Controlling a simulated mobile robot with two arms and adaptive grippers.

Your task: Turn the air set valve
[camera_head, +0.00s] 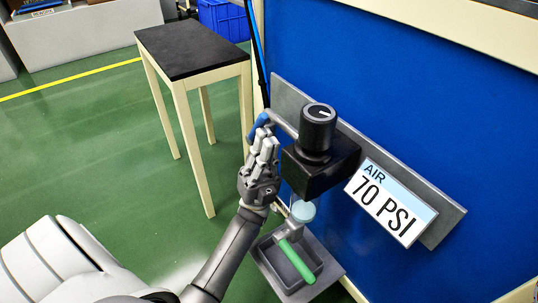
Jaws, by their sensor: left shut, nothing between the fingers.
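The air set valve is a black regulator body (316,168) on a grey plate fixed to a blue panel. Its round black knob (318,127) stands upright on top and has a white mark on its top face. My left gripper (265,142) is shut and empty, just left of the regulator. It overlaps the blue hose fitting (259,124) in the picture; I cannot tell if they touch. My right gripper is not in view.
An AIR 70 PSI sign (390,203) is on the plate right of the valve. A grey tray (325,266) sits low under the valve. A black-topped table (190,47) stands behind on the left. Green floor is clear at the left.

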